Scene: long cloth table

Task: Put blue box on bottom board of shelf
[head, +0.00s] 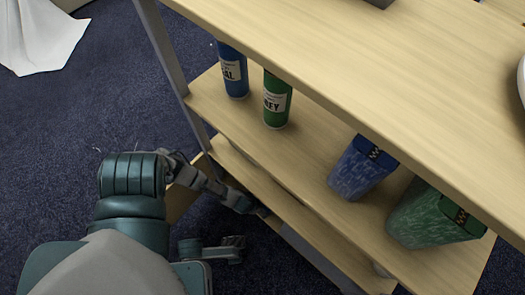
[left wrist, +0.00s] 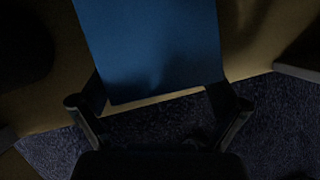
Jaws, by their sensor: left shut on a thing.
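The blue box (left wrist: 150,50) fills the upper middle of the left wrist view as a flat blue face. Both fingers of my left gripper (left wrist: 160,112) are at its sides, shut on it. In the head view my left gripper (head: 243,222) is low beside the front of the wooden shelf (head: 330,70), and I cannot make out the box there. A lower board (head: 300,222) shows under the board with bottles. Tan board surface (left wrist: 255,50) shows behind the box in the wrist view. Whether the box touches it, I cannot tell. My right gripper is not in view.
A blue bottle (head: 232,70), a green bottle (head: 277,98), a blue patterned container (head: 362,168) and a green patterned container (head: 432,215) stand on the board below the top. A grey shelf post (head: 163,50) is at the left. Dark blue carpet (head: 80,120) is open to the left.

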